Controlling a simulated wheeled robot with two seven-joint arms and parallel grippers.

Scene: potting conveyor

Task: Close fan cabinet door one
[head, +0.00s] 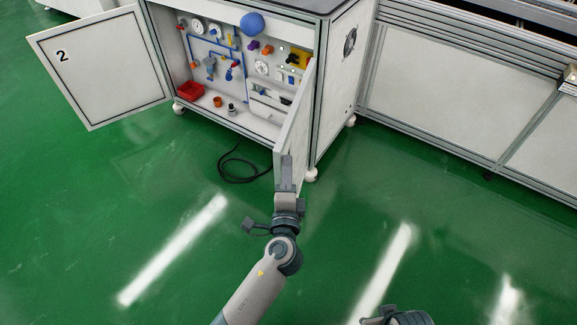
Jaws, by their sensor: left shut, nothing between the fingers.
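Fan cabinet (331,75) stands at top centre with its front open. Its right-hand door (295,125), taken as door one, stands swung out toward me and is seen nearly edge-on. No number shows on it. My left gripper (286,165) is shut and empty, at the near free end of this door, overlapping its lower part in the view. I cannot tell whether it touches the door. The left-hand door (100,65), marked 2, also stands wide open. My right gripper is not visible; only a dark part of my right arm shows at the bottom edge.
Inside the cabinet are gauges, blue pipes, valves, a blue ball (252,24) and a red bin (191,90). A black cable (238,168) lies coiled on the floor before it. A long panelled conveyor frame (440,105) stands at right.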

